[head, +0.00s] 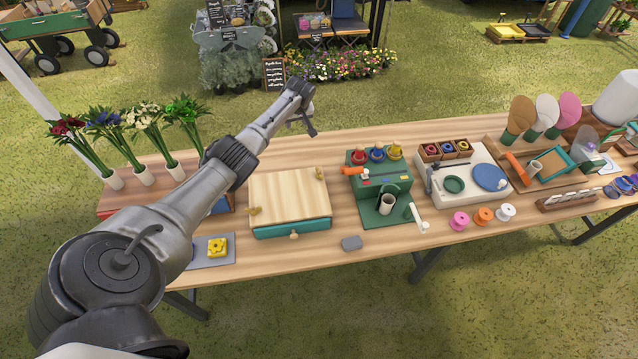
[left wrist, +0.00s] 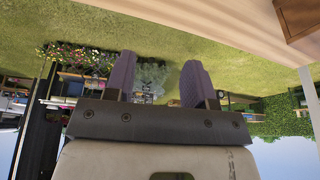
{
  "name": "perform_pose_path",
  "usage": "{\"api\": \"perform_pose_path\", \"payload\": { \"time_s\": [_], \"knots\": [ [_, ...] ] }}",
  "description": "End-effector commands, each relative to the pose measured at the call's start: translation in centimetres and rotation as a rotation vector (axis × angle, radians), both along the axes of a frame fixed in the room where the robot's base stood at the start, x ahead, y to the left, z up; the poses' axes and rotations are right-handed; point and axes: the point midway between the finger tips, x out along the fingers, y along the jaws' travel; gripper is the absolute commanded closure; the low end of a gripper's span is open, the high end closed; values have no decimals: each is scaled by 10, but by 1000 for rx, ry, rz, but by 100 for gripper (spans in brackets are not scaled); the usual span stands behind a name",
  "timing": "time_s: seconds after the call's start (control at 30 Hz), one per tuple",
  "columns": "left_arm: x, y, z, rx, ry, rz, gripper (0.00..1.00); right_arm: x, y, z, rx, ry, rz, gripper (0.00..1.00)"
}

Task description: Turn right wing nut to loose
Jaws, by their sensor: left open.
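A wooden press with a pale top board (head: 288,200) and a green drawer-like front (head: 290,228) stands on the table. A small brass wing nut, the right one (head: 320,173), sits at the board's far right corner. A similar left wing nut (head: 253,210) sits at its near left corner. My left gripper (head: 309,127) is in the air behind and above the press, apart from both nuts. In the left wrist view its two dark fingers (left wrist: 158,75) are spread with nothing between them. My right gripper is in neither view.
Flower bunches (head: 130,140) stand at the left. Further right are spools and tools.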

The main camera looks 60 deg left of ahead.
Motion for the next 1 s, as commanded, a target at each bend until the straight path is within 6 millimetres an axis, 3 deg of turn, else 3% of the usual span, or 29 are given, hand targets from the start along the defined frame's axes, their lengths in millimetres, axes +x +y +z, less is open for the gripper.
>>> {"api": "perform_pose_path", "payload": {
  "time_s": [0.03,0.17,0.23,0.47,0.7,0.83,1.0],
  "knots": [
    [2,10,-4,38,-9,-20,50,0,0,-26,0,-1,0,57],
    [7,16,9,92,-6,-124,50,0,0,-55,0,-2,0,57],
    [11,9,15,107,38,-279,50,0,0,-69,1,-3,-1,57],
    [14,-40,24,58,245,-896,50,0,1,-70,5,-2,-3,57],
    [15,-106,14,-36,397,-1640,50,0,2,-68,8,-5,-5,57],
    [14,-129,16,-55,427,-2021,50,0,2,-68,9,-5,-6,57],
    [9,-142,17,-51,449,-2453,50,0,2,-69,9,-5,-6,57]
  ]
}}
